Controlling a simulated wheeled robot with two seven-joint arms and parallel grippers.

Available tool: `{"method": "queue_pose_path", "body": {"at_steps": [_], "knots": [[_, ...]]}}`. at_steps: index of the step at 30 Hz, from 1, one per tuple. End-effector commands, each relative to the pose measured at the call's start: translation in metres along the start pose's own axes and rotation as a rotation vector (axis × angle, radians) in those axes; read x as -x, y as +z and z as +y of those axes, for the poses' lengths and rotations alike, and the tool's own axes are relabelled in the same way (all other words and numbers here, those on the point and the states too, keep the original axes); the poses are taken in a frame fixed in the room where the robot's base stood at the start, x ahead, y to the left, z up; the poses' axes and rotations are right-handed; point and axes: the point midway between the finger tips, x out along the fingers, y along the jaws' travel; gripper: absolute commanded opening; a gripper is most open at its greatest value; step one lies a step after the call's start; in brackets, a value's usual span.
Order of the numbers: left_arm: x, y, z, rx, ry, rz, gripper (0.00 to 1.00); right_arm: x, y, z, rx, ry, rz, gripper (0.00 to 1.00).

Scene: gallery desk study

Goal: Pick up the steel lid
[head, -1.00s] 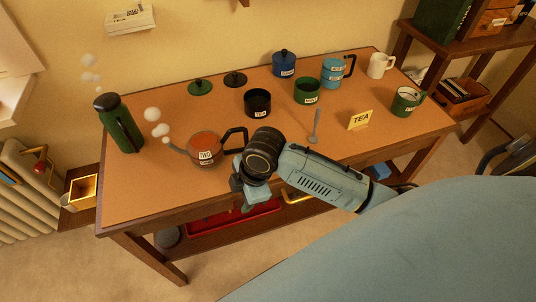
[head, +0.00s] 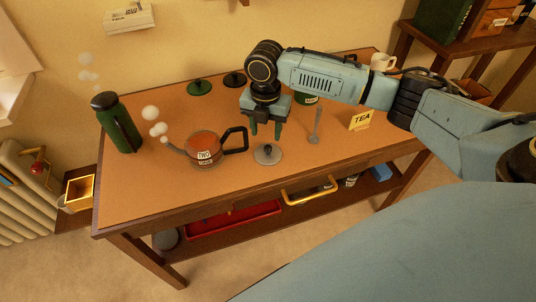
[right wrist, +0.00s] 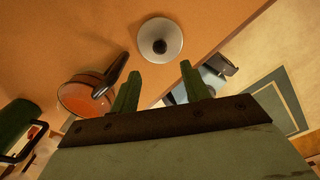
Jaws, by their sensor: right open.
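The steel lid (head: 267,154) is a small grey disc with a dark knob, lying on the desk near its front edge, just right of the teapot. It also shows in the right wrist view (right wrist: 160,40), beyond the fingertips. My right gripper (head: 265,134) points down with green fingers, open and empty, above and behind the lid in the head view. In the right wrist view the fingers (right wrist: 158,82) stand apart with nothing between them. My left gripper is out of view.
The glass teapot (head: 205,148) with its black handle is close left of the lid. A green flask (head: 118,122) stands far left. My right arm hides several cups behind it.

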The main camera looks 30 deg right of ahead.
Motion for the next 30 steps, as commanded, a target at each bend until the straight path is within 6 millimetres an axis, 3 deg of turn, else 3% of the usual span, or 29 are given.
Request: {"method": "queue_pose_path", "body": {"at_steps": [3,11,20,27,30], "knots": [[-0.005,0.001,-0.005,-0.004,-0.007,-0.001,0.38,-0.019,0.000,0.000,-0.002,0.000,0.002,0.46],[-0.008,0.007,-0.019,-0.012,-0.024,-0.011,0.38,-0.034,0.002,-0.001,-0.001,0.001,-0.001,0.46],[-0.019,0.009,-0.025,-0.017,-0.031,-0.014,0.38,-0.076,0.009,-0.003,-0.001,-0.001,0.001,0.46],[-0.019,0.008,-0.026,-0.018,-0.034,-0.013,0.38,-0.079,0.009,-0.003,-0.001,0.001,-0.001,0.46],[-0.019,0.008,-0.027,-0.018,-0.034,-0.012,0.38,-0.079,0.009,-0.003,-0.001,0.001,-0.001,0.36]]}}
